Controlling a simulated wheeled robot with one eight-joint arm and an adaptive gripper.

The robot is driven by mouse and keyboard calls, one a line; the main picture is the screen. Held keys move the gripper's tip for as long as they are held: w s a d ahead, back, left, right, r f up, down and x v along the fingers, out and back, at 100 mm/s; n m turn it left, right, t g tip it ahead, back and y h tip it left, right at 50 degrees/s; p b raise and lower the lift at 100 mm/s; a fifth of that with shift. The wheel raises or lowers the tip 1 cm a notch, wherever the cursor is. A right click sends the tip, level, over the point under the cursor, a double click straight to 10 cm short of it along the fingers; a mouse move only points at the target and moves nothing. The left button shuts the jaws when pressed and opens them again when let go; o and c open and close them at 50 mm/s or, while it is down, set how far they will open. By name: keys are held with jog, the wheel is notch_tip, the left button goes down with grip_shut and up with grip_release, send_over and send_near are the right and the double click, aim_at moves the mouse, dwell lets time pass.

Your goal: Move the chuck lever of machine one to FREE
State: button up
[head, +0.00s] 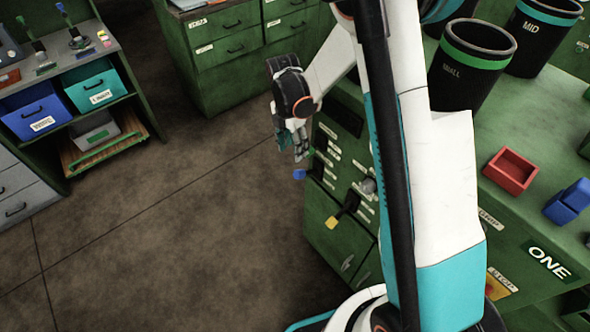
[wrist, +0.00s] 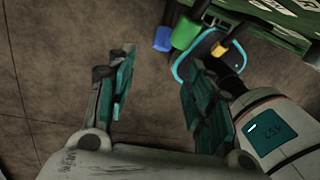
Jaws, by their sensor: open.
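Machine one is the green cabinet with the ONE plate (head: 548,262) at the right of the head view. Its control face carries levers with a blue knob (head: 299,174), a yellow knob (head: 333,222) and a grey knob (head: 368,186). Their labels are too small to read, so I cannot tell which is the chuck lever. My gripper (head: 301,152) points down just above the blue knob. In the wrist view my gripper (wrist: 157,70) is open and empty. Beyond its fingertips are the blue knob (wrist: 163,38), a green handle (wrist: 186,33) and the yellow knob (wrist: 218,49).
A red tray (head: 511,171), a blue block (head: 568,202) and black bins (head: 472,62) stand on the machine top. Bare floor (head: 170,230) lies left of the machine. My arm hides part of the control face.

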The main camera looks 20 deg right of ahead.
aim_at(297, 173)
jog(key=f+b, duration=0.1)
jog(key=f, duration=0.3)
jog(key=s+f+b, duration=0.1)
jog(key=f, duration=0.3)
jog(key=s+f+b, duration=0.1)
jog(key=f, duration=0.3)
jog(key=shift+d+f, duration=0.4)
jog(key=shift+w, duration=0.1)
grip_shut()
